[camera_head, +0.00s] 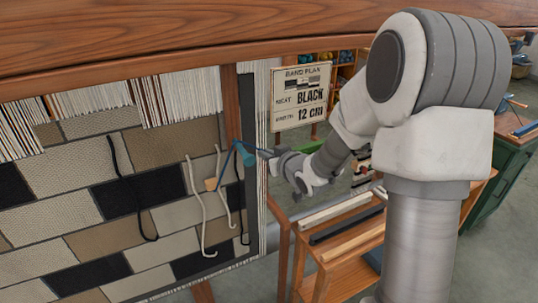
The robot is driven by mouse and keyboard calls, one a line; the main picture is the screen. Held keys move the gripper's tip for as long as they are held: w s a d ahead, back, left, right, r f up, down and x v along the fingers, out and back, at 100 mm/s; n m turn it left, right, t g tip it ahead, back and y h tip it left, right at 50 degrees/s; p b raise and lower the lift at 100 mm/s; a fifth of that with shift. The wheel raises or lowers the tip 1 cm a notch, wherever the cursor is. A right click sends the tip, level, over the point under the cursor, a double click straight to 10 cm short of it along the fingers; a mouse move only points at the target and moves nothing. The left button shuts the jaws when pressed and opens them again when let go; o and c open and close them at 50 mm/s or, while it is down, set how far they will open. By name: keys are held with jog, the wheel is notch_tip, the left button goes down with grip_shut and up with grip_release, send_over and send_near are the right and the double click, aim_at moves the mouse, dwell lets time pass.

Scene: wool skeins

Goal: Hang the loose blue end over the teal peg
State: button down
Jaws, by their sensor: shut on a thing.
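The teal peg (246,156) sticks out near the loom's right upright. The loose blue end (225,168) shows as a thin blue strand right beside the peg, slanting down and left from near the peg's top. My gripper (250,149) comes in from the right and is shut on the blue end close to the peg. The fingertips are small and partly merged with the peg and strand. I cannot tell whether the strand lies over the peg or only in front of it.
Pale yarn ends (195,205) and a black end (125,190) hang on the patterned weaving (95,238). A "BAND PLAN" sign (301,96) stands behind my arm. A wooden bench (350,245) is at lower right.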

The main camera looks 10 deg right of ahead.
notch_tip(320, 180, down, 4)
jog(key=shift+s+d+r+b, duration=0.15)
jog(key=shift+b, duration=1)
jog(key=c, duration=1.2)
grip_release()
jog(key=shift+o, duration=1.8)
jog(key=shift+r, duration=0.2)
jog(key=o, duration=0.5)
jog(key=shift+a, duration=0.25)
jog(key=shift+o, duration=0.3)
jog(key=shift+o, duration=1.4)
jog(key=shift+r, duration=0.1)
